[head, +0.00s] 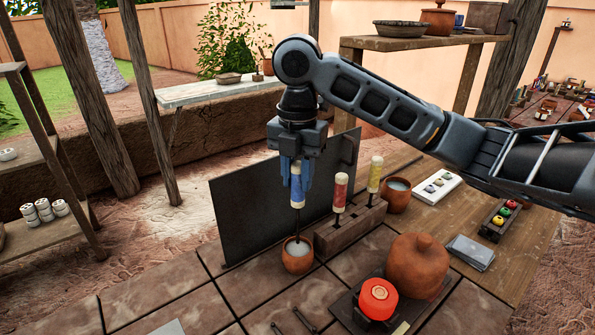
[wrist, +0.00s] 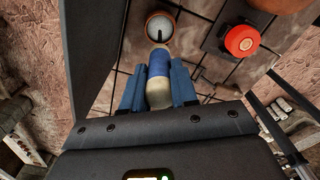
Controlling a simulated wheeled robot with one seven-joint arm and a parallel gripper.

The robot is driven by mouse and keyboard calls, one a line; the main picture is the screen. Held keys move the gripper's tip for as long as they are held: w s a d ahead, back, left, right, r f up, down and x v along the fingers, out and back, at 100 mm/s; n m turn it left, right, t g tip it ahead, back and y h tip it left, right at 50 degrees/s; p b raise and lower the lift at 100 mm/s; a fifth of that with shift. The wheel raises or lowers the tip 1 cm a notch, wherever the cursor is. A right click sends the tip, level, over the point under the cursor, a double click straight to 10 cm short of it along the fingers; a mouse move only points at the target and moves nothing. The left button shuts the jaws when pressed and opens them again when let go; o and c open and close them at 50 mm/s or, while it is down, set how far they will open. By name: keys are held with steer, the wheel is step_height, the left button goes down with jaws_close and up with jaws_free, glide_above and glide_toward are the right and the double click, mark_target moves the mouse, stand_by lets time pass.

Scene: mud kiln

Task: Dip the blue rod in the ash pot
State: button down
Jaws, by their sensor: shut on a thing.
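My gripper (head: 298,185) is shut on the blue rod (head: 297,190), around its blue and cream handle. The rod hangs upright with its thin dark shaft pointing down. A small clay pot (head: 297,262) with pale grey contents, seemingly the ash pot, stands on the tiles right under it. The shaft's lower end shows against the pot's mouth; I cannot tell whether it touches the contents. In the wrist view the blue rod (wrist: 159,66) lies between the fingers (wrist: 158,88), and the pot (wrist: 150,36) is just beyond it.
A wooden rack (head: 350,232) right of the pot holds a red rod (head: 340,190) and a yellow rod (head: 375,172). A dark upright panel (head: 245,215) stands behind. Another clay pot (head: 397,200) with whitish contents, a lidded clay jar (head: 418,268) and a red button (head: 378,297) are to the right.

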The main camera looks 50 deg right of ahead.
mark_target(298, 199)
steer(key=shift+f+b, duration=2.1)
steer(key=shift+f, duration=0.9)
